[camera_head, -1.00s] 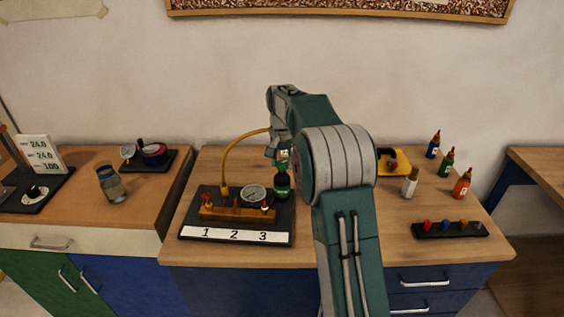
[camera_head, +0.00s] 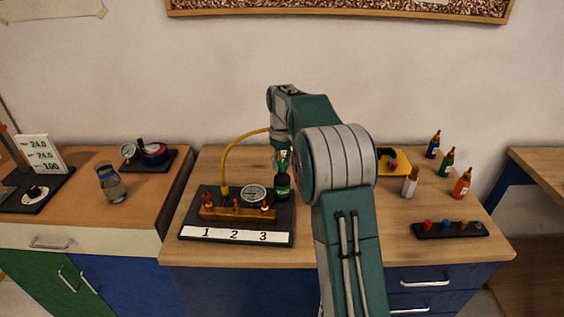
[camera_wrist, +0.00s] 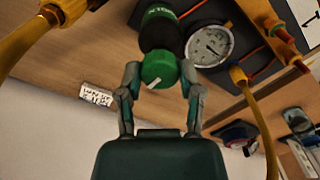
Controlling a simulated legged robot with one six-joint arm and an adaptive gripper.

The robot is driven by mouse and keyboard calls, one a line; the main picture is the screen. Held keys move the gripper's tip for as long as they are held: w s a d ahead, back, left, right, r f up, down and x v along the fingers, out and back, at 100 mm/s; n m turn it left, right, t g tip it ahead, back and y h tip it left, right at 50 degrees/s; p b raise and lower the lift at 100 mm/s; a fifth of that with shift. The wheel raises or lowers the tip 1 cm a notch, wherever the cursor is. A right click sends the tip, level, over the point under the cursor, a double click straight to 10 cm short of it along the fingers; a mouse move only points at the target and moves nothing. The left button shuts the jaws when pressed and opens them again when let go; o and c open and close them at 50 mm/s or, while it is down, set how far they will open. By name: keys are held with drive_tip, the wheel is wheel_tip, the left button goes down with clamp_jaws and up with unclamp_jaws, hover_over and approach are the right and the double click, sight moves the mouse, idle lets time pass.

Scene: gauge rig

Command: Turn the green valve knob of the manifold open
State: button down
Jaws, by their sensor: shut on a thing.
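The green valve knob (camera_wrist: 160,70) shows in the wrist view, round, with a short white mark on its face pointing to the lower left. It sits on the end of a dark body with a green band (camera_wrist: 160,14). In the head view this dark valve body (camera_head: 282,188) stands at the back right of the manifold board (camera_head: 187,228). My gripper (camera_wrist: 161,77) has one finger on each side of the knob and is shut on it. In the head view my arm hides part of the gripper.
A round white gauge (camera_wrist: 209,45) is close beside the knob. A yellow hose (camera_head: 233,148) arches from the manifold up behind the gripper. Several small bottles (camera_head: 447,162) and a yellow tray (camera_head: 401,164) stand right of my arm.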

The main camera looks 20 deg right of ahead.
sight(281, 162)
drive_tip(key=shift+f+n, duration=0.15)
drive_tip(key=shift+n, duration=0.35)
drive_tip(key=shift+c, duration=1.3)
unclamp_jaws()
drive_tip(key=shift+w, duration=0.1)
wheel_tip(281, 162, up, 12)
drive_tip(key=shift+a, duration=0.1)
